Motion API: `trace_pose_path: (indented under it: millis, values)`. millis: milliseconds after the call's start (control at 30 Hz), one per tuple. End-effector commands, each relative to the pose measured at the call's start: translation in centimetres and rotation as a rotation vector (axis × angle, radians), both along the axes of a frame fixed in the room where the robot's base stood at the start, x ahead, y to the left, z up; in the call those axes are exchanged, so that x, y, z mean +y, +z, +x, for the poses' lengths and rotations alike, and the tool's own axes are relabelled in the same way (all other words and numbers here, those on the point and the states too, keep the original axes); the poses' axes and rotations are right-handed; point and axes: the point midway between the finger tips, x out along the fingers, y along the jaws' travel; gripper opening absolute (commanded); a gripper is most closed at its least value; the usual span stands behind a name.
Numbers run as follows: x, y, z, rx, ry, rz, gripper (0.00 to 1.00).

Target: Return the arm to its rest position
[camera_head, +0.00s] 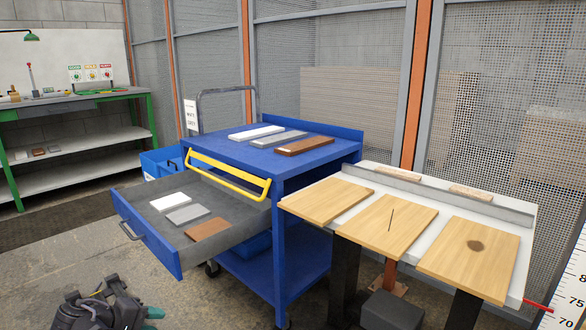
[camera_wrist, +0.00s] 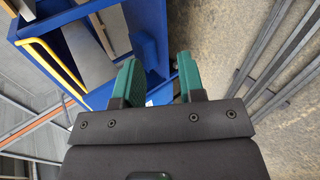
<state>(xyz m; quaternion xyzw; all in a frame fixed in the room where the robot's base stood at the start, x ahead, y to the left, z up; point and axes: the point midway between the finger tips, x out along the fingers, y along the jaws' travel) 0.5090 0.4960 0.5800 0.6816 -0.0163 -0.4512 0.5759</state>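My gripper (camera_wrist: 160,82) shows in the wrist view with its two green fingers apart and nothing between them. In the head view, part of my arm and gripper is at the bottom left (camera_head: 152,314), low in front of the blue cart and clear of it. Most of the arm is outside the picture.
A blue cart (camera_head: 290,186) has several boards on top and an open drawer (camera_head: 150,232) holding three boards. A white table (camera_head: 440,196) at right carries three wooden boards (camera_head: 388,226). A green-framed workbench (camera_head: 75,100) stands at back left. Floor (camera_head: 60,260) is clear at left.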

Motion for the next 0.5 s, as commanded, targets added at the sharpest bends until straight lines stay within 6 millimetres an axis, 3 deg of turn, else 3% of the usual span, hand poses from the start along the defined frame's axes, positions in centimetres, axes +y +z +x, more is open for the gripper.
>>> trace_pose_path:
  millis: [33, 167, 267, 500]
  values:
    - [-2.4, -0.5, 0.0, 0.042, -0.018, 0.032, 0.36]
    - [-8.3, -2.1, 0.3, 0.163, -0.079, 0.14, 0.36]
    - [-14.1, -3.2, 0.3, 0.259, -0.154, 0.251, 0.36]
    - [-32.3, -4.2, -2.7, 0.437, -0.463, 0.658, 0.36]
